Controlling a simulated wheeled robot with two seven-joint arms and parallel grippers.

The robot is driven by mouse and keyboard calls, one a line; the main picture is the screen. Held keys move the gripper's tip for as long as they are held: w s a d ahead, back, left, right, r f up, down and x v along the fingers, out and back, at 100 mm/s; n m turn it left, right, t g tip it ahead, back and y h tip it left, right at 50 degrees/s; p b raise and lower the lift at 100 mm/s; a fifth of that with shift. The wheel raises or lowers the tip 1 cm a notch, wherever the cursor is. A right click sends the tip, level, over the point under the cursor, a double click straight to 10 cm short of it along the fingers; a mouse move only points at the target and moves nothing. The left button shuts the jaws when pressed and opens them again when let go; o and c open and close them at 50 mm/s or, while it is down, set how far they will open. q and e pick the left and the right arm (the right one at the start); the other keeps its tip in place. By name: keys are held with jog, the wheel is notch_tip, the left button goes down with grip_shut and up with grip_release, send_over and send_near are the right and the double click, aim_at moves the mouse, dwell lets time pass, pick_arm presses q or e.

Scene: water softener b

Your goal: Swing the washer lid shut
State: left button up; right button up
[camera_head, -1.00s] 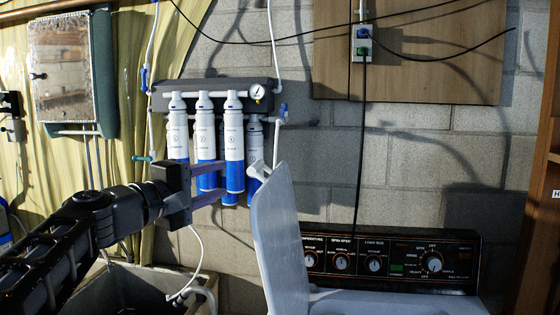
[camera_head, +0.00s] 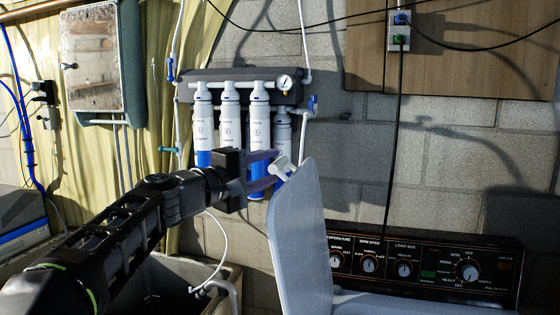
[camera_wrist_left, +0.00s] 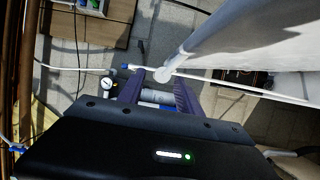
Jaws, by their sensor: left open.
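The washer lid (camera_head: 303,240) is a pale grey-white panel standing raised, close to upright, at the left end of the washer top (camera_head: 400,303). It also shows in the left wrist view (camera_wrist_left: 255,45), at the upper right. My left gripper (camera_head: 278,169) is open, its two purple fingers pointing right at the lid's upper left edge. In the left wrist view the fingers (camera_wrist_left: 156,95) are apart with nothing held between them. Whether a finger touches the lid I cannot tell. My right gripper is not in view.
The washer's black control panel (camera_head: 430,265) stands behind the lid. White and blue filter cartridges (camera_head: 229,120) hang on the wall behind my left gripper. A utility sink (camera_head: 150,285) lies below my left arm.

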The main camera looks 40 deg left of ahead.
aim_at(280, 159)
pick_arm(q)
jog(key=w+p, duration=0.1)
jog(key=w, duration=0.3)
jog(key=shift+w+d, duration=0.1)
jog(key=shift+w, duration=0.1)
jog(key=shift+c, duration=0.4)
grip_shut()
dwell(0.9)
